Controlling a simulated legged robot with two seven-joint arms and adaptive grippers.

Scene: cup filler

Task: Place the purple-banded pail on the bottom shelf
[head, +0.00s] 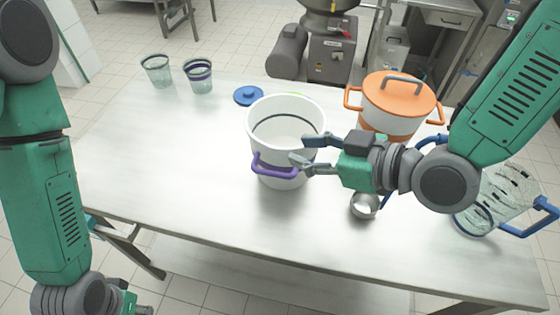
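The white pail (262,122) stands upright on the steel table, near its middle. It has a purple handle (275,170) on its front side and a dark line around its inside. My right gripper (297,149) reaches in from the right at the pail's right front side. Its two fingers are apart, overlapping the pail in the picture; I cannot tell whether they touch it. The bottom shelf (260,272) shows below the table's front edge. My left arm hangs at the left, and its fingers are out of view.
An orange-lidded pot (398,95) stands behind my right gripper. A small metal bowl (364,206) and a clear blue-handled jug (490,205) are at the right. A blue lid (248,96) and two clear cups (199,77) are at the back. The table's left front (150,170) is clear.

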